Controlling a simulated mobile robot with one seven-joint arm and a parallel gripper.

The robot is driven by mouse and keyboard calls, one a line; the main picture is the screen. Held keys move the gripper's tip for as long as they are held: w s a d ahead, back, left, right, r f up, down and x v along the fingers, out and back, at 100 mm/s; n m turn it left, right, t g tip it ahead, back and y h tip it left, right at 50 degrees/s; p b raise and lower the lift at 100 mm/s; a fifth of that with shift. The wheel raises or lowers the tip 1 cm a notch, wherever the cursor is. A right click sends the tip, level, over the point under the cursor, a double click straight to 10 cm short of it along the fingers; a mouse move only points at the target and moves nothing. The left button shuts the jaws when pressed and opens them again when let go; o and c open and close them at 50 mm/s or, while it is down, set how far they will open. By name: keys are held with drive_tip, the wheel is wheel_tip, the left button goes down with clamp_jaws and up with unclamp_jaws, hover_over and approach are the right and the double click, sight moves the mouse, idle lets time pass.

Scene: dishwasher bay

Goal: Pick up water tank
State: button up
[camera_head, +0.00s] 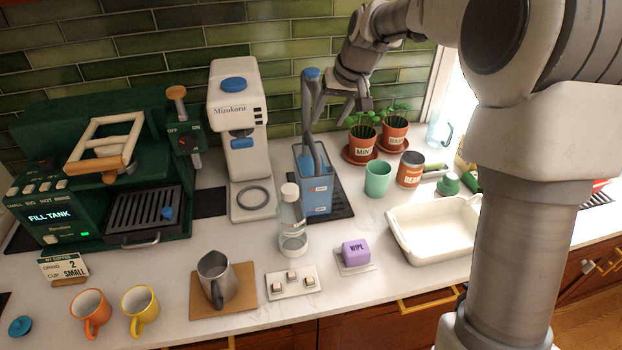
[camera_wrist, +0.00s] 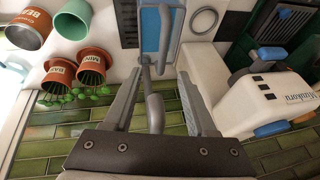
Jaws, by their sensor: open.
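The likely water tank is a blue container (camera_head: 317,192) with grey upright parts. It stands on a dark mat between the white Mizukoru machine and the potted plants. The blue container (camera_wrist: 151,30) also shows at the top of the wrist view. My gripper (camera_head: 338,95) is above it, towards the wall. In the wrist view my gripper (camera_wrist: 160,72) has its two fingers apart, with a slim grey part between them in the picture. I cannot tell whether they touch it. The green coffee machine's screen (camera_head: 50,216) reads "FILL TANK".
The white Mizukoru machine (camera_head: 236,110) stands close on the left. Potted plants (camera_head: 361,143), a green cup (camera_head: 378,179) and a can (camera_head: 410,169) stand on the right. A clear bottle (camera_head: 291,225) is in front. A white basin (camera_head: 430,232) lies front right.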

sight(313, 143)
drive_tip(key=shift+a+p+x, duration=0.1)
drive_tip(key=shift+p+x, duration=0.4)
drive_tip(key=shift+x, duration=2.6)
drive_tip(key=shift+a+p+x, duration=0.15)
drive_tip(key=shift+p+x, duration=0.35)
drive_tip(key=shift+x, duration=2.55)
drive_tip(key=shift+r, duration=0.1)
clamp_jaws()
drive_tip(key=shift+r, duration=0.1)
